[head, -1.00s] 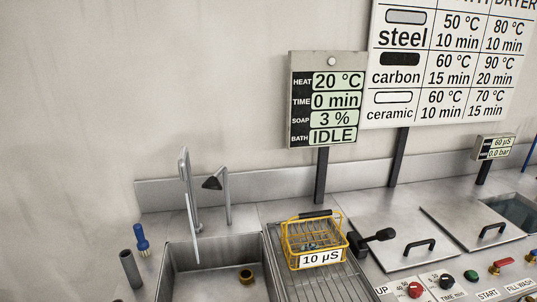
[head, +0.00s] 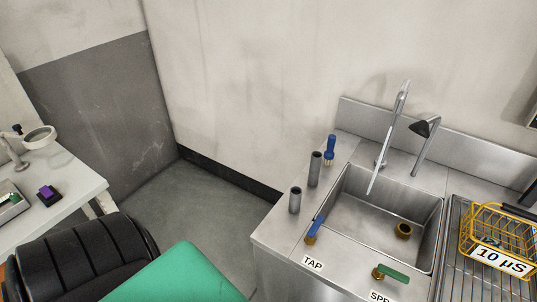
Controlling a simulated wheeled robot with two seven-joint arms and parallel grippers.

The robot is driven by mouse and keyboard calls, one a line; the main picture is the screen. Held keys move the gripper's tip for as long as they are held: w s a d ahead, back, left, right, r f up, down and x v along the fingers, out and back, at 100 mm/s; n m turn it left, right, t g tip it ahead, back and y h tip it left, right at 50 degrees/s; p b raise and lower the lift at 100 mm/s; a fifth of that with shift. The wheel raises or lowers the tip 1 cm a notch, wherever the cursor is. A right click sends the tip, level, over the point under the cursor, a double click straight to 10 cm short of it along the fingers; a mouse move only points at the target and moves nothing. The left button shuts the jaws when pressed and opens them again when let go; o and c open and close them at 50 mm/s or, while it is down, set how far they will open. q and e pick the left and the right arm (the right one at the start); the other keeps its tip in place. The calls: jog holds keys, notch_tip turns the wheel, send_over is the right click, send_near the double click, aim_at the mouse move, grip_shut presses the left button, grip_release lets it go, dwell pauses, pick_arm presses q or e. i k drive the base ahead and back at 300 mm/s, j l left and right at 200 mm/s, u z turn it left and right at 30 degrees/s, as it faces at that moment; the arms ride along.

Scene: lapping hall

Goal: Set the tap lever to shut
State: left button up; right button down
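The tap lever (head: 315,227) is a blue handle on a brass valve at the sink's front left corner, above a TAP label (head: 312,263). It slants up and to the right in the picture. The sink (head: 349,226) has a tall grey tap (head: 402,98) at its back. A pale straight strip runs from the tap's top down into the sink; I cannot tell whether it is pipe or water. A second valve with a green lever (head: 393,273) stands at the front, by a partly cut-off label (head: 380,297). Neither of my grippers is in view.
Two grey tubes (head: 315,169) (head: 295,200) and a blue brush (head: 330,148) stand left of the sink. A yellow basket (head: 487,228) sits on the drain rack at right. A white table (head: 62,205) is at far left, with free floor (head: 195,200) between.

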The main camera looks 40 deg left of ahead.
aim_at(310, 237)
jog(key=u, duration=0.95)
jog(key=k+j, duration=0.05)
